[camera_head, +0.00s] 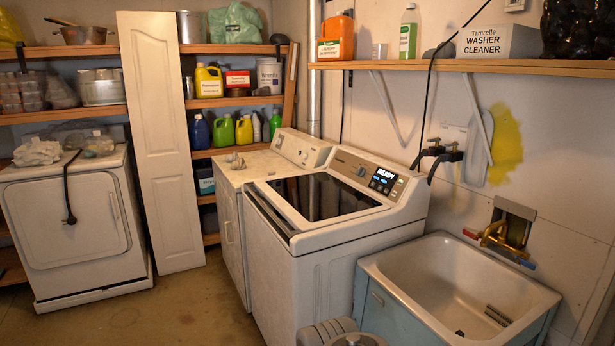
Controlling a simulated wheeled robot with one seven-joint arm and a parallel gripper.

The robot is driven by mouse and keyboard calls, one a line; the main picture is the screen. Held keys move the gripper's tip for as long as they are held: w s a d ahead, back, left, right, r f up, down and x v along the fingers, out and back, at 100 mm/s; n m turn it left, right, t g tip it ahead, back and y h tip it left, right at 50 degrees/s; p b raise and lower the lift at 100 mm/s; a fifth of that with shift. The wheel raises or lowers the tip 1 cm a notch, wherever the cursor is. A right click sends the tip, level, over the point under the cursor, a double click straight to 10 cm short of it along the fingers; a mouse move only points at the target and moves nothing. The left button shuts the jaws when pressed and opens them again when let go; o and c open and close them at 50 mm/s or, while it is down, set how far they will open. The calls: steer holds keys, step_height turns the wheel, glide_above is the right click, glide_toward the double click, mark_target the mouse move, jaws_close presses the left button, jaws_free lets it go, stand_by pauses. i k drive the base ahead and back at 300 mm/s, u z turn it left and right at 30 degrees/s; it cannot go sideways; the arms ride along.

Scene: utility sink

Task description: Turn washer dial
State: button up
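The white top-loading washer (285,285) stands in the middle, left of the sink. Its dark glass lid (320,195) appears closed. The washer dial (361,171) is a small round blue-grey knob on the sloped panel at the back of the washer, left of a dark display (386,178) that reads "READY". The dial's pointer angle is too small to tell. Nothing touches the dial. My gripper is not in view; only grey rounded parts, apparently of my arm, show at the bottom edge, in front of the washer and sink.
A utility sink (405,290) stands close on the washer's right, with a brass faucet (497,237) on the wall. Black hoses (428,155) hang behind the panel. A shelf (460,67) overhangs the back. A second white machine (235,168) adjoins the left. Floor at left is clear.

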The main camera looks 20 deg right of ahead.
mark_target(360, 172)
steer(key=z, duration=1.3)
steer(key=k, duration=0.1)
steer(key=u, duration=2.4)
steer(key=i, duration=2.45)
steer(key=z, duration=0.5)
steer(key=i, duration=1.05)
steer(key=z, duration=0.65)
